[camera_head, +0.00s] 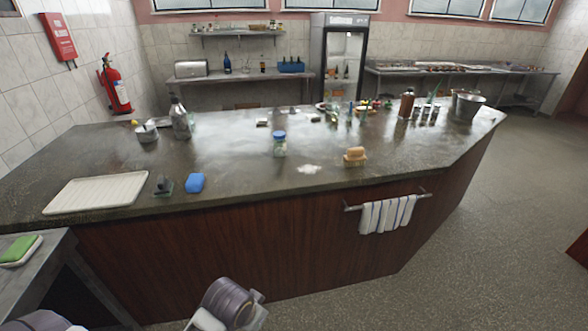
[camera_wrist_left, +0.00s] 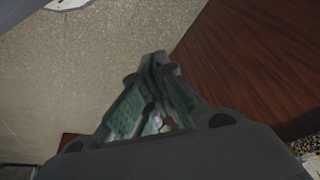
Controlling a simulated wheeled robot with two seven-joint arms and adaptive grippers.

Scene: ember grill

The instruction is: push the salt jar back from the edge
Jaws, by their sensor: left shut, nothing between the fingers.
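The salt jar (camera_head: 280,144), a small clear jar with a blue lid, stands upright on the dark counter (camera_head: 235,170), around the middle of its depth. A small white pile (camera_head: 310,169) lies to its right and nearer the front edge. In the left wrist view my left gripper (camera_wrist_left: 155,62) has its fingers together with nothing between them, over the floor beside the counter's wooden front. In the head view only part of my arm shows, low in front of the counter and well away from the jar. My right gripper is in neither view.
A brush (camera_head: 355,157) stands right of the jar near the front edge. A striped towel (camera_head: 388,214) hangs on the front rail. Bottles and a metal bucket (camera_head: 467,105) stand farther back.

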